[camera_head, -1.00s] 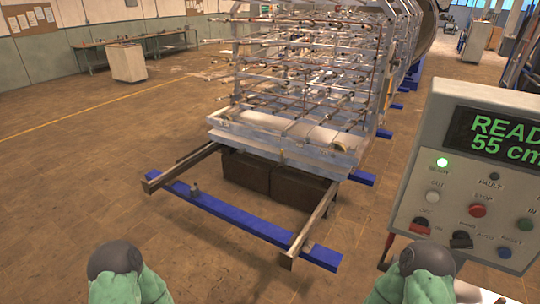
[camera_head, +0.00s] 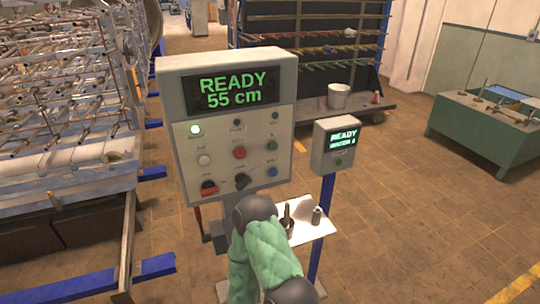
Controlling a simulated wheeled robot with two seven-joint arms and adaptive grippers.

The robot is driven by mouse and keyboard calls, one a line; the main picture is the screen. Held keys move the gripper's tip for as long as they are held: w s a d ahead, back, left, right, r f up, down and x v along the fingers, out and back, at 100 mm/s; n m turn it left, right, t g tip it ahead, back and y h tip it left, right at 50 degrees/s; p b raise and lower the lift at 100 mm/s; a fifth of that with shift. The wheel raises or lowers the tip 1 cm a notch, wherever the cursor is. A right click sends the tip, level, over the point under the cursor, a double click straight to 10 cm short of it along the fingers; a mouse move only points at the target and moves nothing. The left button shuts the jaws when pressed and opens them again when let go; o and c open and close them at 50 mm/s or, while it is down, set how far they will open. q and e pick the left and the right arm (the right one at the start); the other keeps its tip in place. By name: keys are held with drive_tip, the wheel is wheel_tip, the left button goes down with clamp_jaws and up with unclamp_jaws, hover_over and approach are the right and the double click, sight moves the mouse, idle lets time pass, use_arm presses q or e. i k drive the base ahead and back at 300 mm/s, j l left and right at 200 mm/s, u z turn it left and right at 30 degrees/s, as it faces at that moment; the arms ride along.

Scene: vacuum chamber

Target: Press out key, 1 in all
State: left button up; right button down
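The control box (camera_head: 228,125) stands upright in the middle of the view, its display reading "READY 55 cm". A white key (camera_head: 204,160) sits on the left of its middle row; in the earlier frame its label looks like "OUT". A lamp above the white key glows green. My green arm links rise at the bottom middle, below the box and apart from the keys. Neither gripper's fingers show.
A smaller box (camera_head: 334,147) on a blue post stands to the right. A white shelf (camera_head: 312,229) with small items is below it. A pipe-filled rack (camera_head: 60,120) is at left, a green bench (camera_head: 485,138) at right.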

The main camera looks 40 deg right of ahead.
sight(204, 160)
drive_tip(key=z, duration=1.2)
